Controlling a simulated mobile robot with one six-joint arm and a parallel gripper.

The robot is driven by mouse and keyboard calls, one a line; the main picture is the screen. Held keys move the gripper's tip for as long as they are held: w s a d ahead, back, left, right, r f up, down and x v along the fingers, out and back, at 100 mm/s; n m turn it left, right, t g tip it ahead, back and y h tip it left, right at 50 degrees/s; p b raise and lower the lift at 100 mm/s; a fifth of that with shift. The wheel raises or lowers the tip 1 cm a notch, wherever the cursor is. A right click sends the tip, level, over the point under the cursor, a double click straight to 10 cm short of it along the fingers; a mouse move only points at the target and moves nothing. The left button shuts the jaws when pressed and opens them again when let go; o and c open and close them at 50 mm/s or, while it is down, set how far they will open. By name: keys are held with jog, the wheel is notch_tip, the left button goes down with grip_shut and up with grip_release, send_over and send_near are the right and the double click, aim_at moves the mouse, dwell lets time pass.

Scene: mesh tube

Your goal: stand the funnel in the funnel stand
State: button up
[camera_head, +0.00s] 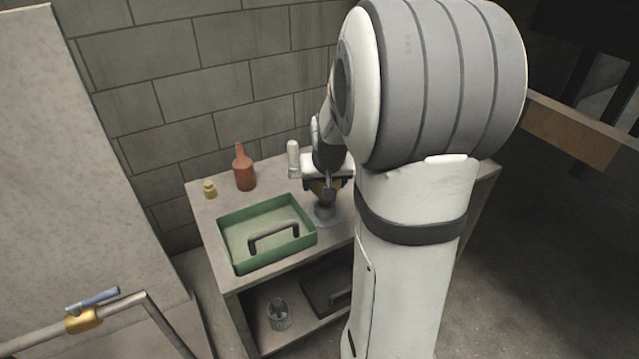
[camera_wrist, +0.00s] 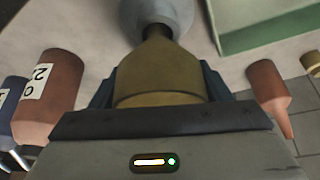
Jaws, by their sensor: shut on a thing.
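The funnel (camera_wrist: 160,72) is dull yellow, its wide end towards my gripper and its narrow end pointing at the stand. The funnel stand (camera_head: 325,212) is a grey round piece on the table top, right of the green tray. It also shows at the top of the wrist view (camera_wrist: 178,10). My gripper (camera_head: 327,186) is shut on the funnel, directly above the stand. In the wrist view the funnel's narrow end meets the dark opening of the stand; I cannot tell how deep it sits. My arm hides part of the table behind.
A green tray (camera_head: 228,232) with a dark handle stands left of the stand. A red-brown bottle (camera_head: 243,170), a small brass-coloured item (camera_head: 209,189) and a pale cylinder (camera_head: 293,158) stand near the wall. A clear jar (camera_head: 278,315) is on the lower shelf.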

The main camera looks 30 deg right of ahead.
jog(key=shift+f+b, duration=0.45)
jog(key=shift+f, duration=0.1)
dwell(0.4)
jog(key=o, duration=1.1)
jog(key=p+v, duration=0.1)
jog(key=v, duration=0.6)
jog(key=shift+s+r, duration=0.15)
jog(key=shift+r, duration=0.2)
jog(key=shift+s+a+r+p, duration=0.1)
jog(key=shift+a+r+p, duration=0.2)
jog(key=shift+p, duration=0.2)
jog(key=s+a+r+n+p, duration=0.1)
jog(key=s+a+r+p, duration=0.3)
jog(key=s, duration=0.1)
jog(key=s+a+r+n+g+y+p, duration=0.1)
jog(key=s+a+r+p, duration=0.4)
jog(key=s+a+r+n+g+p, duration=0.1)
jog(key=s+a+r+n+p, duration=0.1)
jog(key=s+a+r+p, duration=0.2)
jog(key=shift+s+a+r+y, duration=0.15)
jog(key=shift+s+a, duration=0.1)
jog(key=shift+s, duration=0.3)
jog(key=shift+s+a+r+y, duration=0.15)
jog(key=shift+s+a, duration=0.1)
jog(key=shift+s, duration=0.35)
